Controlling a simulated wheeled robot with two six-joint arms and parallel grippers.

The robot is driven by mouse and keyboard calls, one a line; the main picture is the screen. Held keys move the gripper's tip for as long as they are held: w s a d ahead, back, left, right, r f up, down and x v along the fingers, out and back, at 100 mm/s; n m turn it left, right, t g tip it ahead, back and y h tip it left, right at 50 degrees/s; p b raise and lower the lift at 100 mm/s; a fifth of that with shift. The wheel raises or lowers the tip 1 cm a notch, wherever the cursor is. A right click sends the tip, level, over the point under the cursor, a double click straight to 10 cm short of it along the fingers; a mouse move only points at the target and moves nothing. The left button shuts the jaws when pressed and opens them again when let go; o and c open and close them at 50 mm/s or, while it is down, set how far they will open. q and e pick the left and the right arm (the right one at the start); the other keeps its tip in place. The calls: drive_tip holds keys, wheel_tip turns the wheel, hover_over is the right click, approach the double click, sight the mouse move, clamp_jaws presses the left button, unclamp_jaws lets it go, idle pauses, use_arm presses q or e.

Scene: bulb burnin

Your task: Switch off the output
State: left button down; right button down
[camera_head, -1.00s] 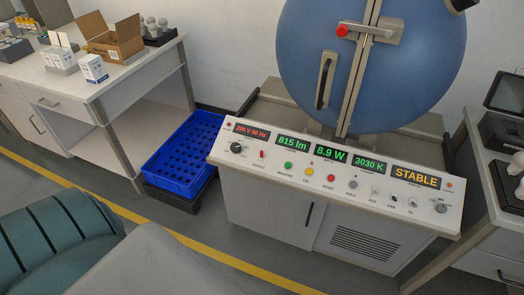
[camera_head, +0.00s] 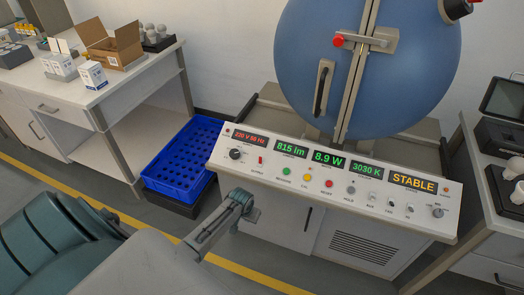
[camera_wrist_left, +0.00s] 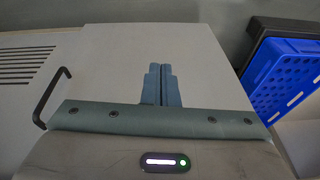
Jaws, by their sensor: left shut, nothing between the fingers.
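The control panel (camera_head: 330,188) is a white sloped console below a large blue sphere. Its red output switch (camera_head: 261,160) is near the left end, right of a black knob (camera_head: 236,154). The displays are lit: 220 V 50 Hz, 815 lm, 8.9 W, 3030 K and STABLE. My left gripper (camera_head: 241,197) is in front of and below the panel's left part, apart from the switch. In the left wrist view its fingers (camera_wrist_left: 161,70) are shut and empty, before the white cabinet front. The switch does not show there. My right gripper is not in view.
Green (camera_head: 287,171), yellow (camera_head: 307,177) and red (camera_head: 329,183) buttons sit right of the switch, with small toggles beyond. A cabinet handle (camera_wrist_left: 52,97) shows in the left wrist view.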

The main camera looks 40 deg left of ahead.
use_arm(q)
drive_tip(key=w+r, duration=0.2)
drive_tip(key=r, duration=0.2)
drive_tip(key=w+r, duration=0.3)
drive_tip(key=r, duration=0.2)
drive_tip(key=w+a+r, duration=0.1)
drive_tip(key=w+r, duration=0.1)
drive_tip(key=r, duration=0.3)
drive_tip(key=shift+w, duration=0.2)
drive_tip(key=w+a+v, duration=0.1)
drive_tip(key=w+v, duration=0.1)
drive_tip(key=v, duration=0.6)
drive_tip(key=w+r+v, duration=0.1)
drive_tip(key=w+v, duration=0.1)
drive_tip(key=v, duration=0.6)
hover_over(262, 161)
drive_tip(key=s, duration=0.2)
drive_tip(key=shift+w+r+n+t+p, duration=0.1)
drive_tip(key=shift+r+n+t+p, duration=0.05)
drive_tip(key=shift+n+t+p, duration=0.2)
drive_tip(key=p+x, duration=0.1)
drive_tip(key=x, duration=0.9)
drive_tip(key=shift+d, duration=0.15)
